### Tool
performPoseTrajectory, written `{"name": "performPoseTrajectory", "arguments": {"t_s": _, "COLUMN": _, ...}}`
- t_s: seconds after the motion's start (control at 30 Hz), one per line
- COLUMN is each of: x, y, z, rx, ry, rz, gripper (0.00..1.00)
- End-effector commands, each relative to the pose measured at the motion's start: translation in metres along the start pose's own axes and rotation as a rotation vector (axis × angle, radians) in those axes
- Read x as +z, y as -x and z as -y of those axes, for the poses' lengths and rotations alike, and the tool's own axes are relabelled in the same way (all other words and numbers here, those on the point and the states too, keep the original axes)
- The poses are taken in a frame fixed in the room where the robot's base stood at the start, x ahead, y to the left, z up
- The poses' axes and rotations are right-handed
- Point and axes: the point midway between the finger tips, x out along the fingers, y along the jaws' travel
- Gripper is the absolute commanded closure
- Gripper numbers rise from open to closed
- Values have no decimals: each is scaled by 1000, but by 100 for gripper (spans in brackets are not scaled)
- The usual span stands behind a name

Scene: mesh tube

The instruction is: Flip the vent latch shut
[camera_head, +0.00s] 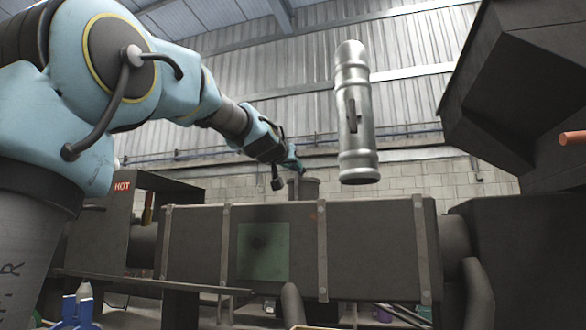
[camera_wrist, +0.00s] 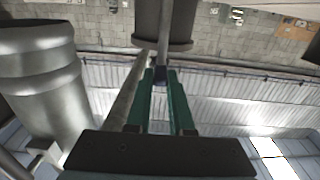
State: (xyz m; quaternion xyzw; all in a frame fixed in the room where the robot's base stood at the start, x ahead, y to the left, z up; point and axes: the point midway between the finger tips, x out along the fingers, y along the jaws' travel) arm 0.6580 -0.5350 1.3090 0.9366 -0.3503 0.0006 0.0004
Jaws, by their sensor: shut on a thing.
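My gripper (camera_head: 297,166) reaches from my arm to the top of a short dark round stack (camera_head: 306,190) on the long dark duct. In the wrist view my gripper (camera_wrist: 160,80) has two green fingers, close together at their tips. They are shut on a narrow grey lever that runs down from the dark stack (camera_wrist: 166,22); I take this lever to be the vent latch (camera_wrist: 163,56). In the head view the latch is too small to make out. The wrist view does not show clearly how far the latch is turned.
A shiny silver tube (camera_head: 356,110) hangs upright to the right of my gripper; it also shows close by in the wrist view (camera_wrist: 38,85). The long duct (camera_head: 370,245) lies below. A dark hopper (camera_head: 520,90) overhangs at the right. Open space lies above my arm.

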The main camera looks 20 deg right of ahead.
Motion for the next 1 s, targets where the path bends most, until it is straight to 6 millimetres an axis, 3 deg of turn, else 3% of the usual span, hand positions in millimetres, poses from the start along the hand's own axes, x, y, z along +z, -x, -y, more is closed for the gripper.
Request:
{"name": "performPoseTrajectory", "arguments": {"t_s": 0.13, "x": 4, "y": 0, "z": -4, "rx": 7, "ry": 1, "rz": 9, "gripper": 100}}
{"name": "performPoseTrajectory", "arguments": {"t_s": 0.17, "x": 4, "y": 0, "z": -4, "rx": 7, "ry": 1, "rz": 9, "gripper": 76}}
{"name": "performPoseTrajectory", "arguments": {"t_s": 0.4, "x": 2, "y": 0, "z": -1, "rx": 3, "ry": 1, "rz": 5, "gripper": 50}}
{"name": "performPoseTrajectory", "arguments": {"t_s": 0.73, "x": 2, "y": 5, "z": 0, "rx": 0, "ry": 0, "rz": 2, "gripper": 50}}
{"name": "performPoseTrajectory", "arguments": {"t_s": 1.0, "x": 3, "y": 52, "z": 0, "rx": 0, "ry": 0, "rz": 0, "gripper": 50}}
